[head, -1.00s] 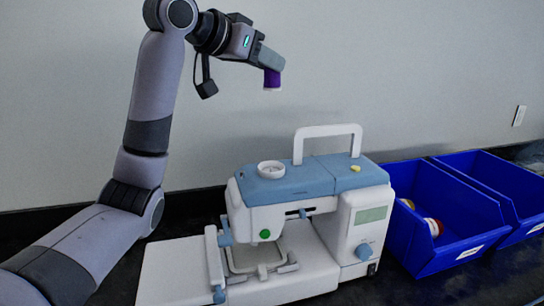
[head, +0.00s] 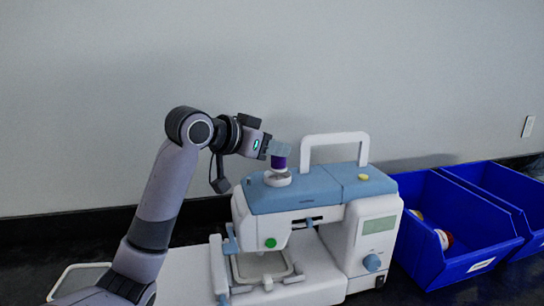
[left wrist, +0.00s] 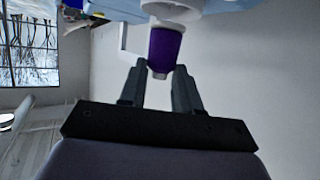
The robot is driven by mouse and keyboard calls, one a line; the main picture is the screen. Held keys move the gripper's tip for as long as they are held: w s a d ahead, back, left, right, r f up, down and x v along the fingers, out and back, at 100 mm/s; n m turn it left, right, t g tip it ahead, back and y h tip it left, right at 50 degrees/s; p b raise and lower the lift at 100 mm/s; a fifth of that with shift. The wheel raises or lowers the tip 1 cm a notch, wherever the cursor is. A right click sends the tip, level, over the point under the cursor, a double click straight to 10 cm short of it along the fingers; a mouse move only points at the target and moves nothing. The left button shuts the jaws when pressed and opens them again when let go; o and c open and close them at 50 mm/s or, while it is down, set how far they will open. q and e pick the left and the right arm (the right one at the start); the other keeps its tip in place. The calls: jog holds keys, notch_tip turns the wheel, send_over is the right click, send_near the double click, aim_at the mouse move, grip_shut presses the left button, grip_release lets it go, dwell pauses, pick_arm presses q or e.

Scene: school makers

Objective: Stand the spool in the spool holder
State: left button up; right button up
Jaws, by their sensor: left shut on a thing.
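The purple spool (head: 279,162) is upright, directly over the round white spool holder (head: 278,179) on top of the sewing machine (head: 300,190). My left gripper (head: 281,150) is shut on the spool's upper part. In the left wrist view the spool (left wrist: 164,48) shows between the two fingertips (left wrist: 158,78), its far end against or just short of the white holder (left wrist: 172,9). I cannot tell whether the spool rests in the holder. My right gripper is not in view.
The machine's white carry handle (head: 335,137) rises just right of the holder. Blue bins (head: 445,265) stand to the right, the nearer holding several spools (head: 443,239).

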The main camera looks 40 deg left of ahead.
pick_arm(q)
jog(key=shift+f, duration=0.95)
jog(key=shift+f, duration=0.1)
jog(key=shift+f, duration=0.25)
jog(key=o, duration=1)
jog(key=shift+o, duration=0.2)
jog(key=shift+r, duration=0.15)
jog(key=shift+r, duration=0.35)
jog(key=b+v, duration=0.1)
jog(key=v, duration=1.1)
jog(key=shift+f, duration=0.15)
